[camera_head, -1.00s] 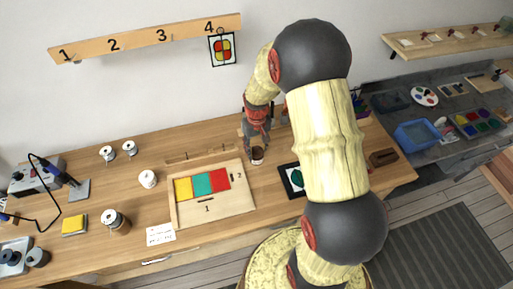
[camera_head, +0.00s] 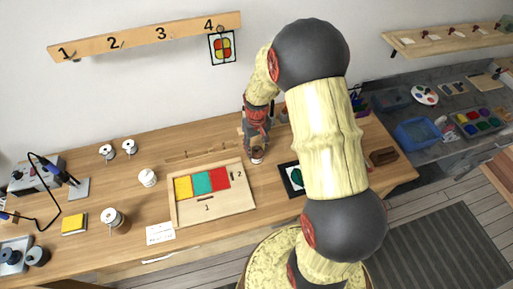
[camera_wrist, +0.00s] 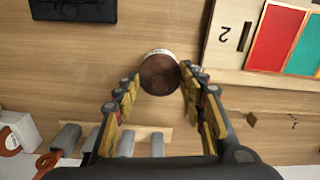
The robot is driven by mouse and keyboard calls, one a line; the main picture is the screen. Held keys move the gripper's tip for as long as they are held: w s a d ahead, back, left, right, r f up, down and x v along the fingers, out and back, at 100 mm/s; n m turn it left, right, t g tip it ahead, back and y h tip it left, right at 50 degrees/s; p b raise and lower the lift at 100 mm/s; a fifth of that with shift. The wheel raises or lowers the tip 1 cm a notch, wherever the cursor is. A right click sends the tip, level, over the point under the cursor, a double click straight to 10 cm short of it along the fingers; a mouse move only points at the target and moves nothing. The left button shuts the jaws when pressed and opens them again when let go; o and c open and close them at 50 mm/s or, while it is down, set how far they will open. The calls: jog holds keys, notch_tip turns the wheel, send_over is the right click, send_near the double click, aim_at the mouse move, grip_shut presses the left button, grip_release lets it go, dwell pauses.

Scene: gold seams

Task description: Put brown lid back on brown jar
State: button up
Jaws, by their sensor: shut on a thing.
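My gripper (camera_wrist: 160,78) points down at the table in the wrist view, with its two fingertips shut on either side of a round brown lid (camera_wrist: 159,74). A pale rim, seemingly the brown jar (camera_wrist: 156,51), shows just past the lid's far edge. The jar's body is mostly hidden under the lid. I cannot tell whether the lid sits flush on it. In the head view my gripper (camera_head: 257,152) is low over the table, right of the board with coloured panels, with the small jar (camera_head: 257,160) at its tips.
The wooden board with coloured panels (camera_head: 240,205) lies close to the left of the gripper in the head view. A black-framed card (camera_head: 293,178) lies to its right. White spools (camera_head: 148,177) stand further left. The table front there is clear.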

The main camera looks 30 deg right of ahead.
jog(key=shift+f, duration=0.15)
dwell(0.3)
jog(key=o, duration=1)
jog(key=shift+o, duration=0.2)
jog(key=o, duration=0.4)
jog(key=shift+o, duration=0.3)
jog(key=shift+r+p, duration=2.4)
jog(key=shift+r, duration=1.15)
